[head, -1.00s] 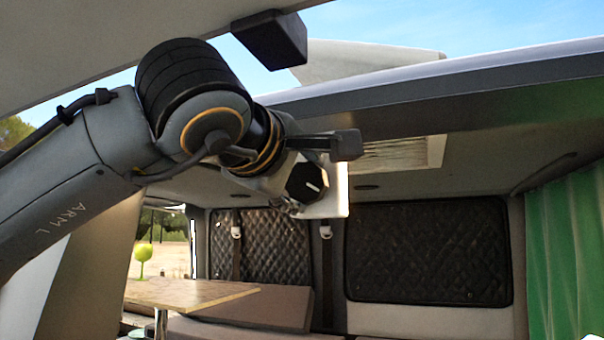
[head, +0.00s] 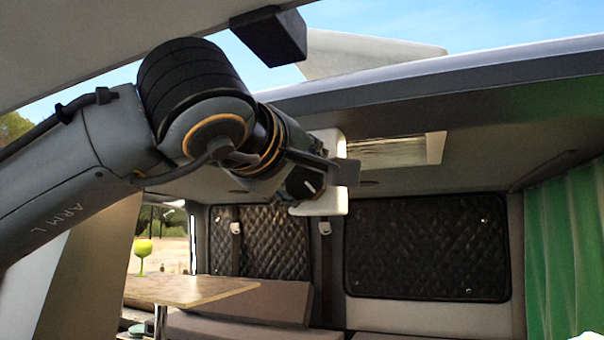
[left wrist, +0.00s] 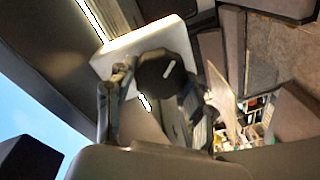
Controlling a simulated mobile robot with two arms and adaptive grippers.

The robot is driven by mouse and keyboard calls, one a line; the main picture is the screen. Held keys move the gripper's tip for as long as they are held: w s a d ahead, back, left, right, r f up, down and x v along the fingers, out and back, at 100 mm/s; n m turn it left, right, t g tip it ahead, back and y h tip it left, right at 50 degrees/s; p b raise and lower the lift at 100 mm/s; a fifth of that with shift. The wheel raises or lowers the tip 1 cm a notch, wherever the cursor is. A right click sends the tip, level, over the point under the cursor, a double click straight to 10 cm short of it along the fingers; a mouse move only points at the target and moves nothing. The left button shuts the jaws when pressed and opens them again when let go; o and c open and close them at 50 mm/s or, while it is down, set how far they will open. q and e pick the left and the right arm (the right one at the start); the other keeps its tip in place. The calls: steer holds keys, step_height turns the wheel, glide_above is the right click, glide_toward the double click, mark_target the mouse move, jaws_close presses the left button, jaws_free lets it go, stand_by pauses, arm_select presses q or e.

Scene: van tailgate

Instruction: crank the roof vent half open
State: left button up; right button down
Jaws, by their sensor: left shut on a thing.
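A black round knob (head: 304,183) with a white line mark sits on a white plate (head: 320,206) under the van's ceiling. In the left wrist view the knob (left wrist: 166,76) lies between the two fingers, in front of the white plate (left wrist: 130,45). My left gripper (head: 318,172) is shut on the knob; one finger crosses in front of the plate and the other is largely hidden. The roof vent's light-framed opening (head: 400,150) is in the ceiling just behind. A pale panel (head: 370,56), apparently the vent lid, stands tilted above the roof edge. My right gripper is not in view.
The van's roof edge (head: 450,85) runs close above my left wrist. Below are a wooden table (head: 190,288) with a green goblet (head: 143,248) and bench cushions (head: 258,303). A green curtain (head: 565,255) hangs at the right. The space under the ceiling right of the knob is clear.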

arm_select(q)
steer(key=o, duration=0.9)
steer(key=shift+a+r, duration=0.1)
steer(key=shift+r, duration=0.2)
steer(key=shift+c, duration=0.2)
steer(key=o, duration=0.3)
steer(key=shift+f, duration=0.15)
steer(key=shift+s, duration=0.1)
steer(key=shift+s, duration=0.25)
steer(key=v, duration=1.1)
steer(key=shift+s, duration=0.15)
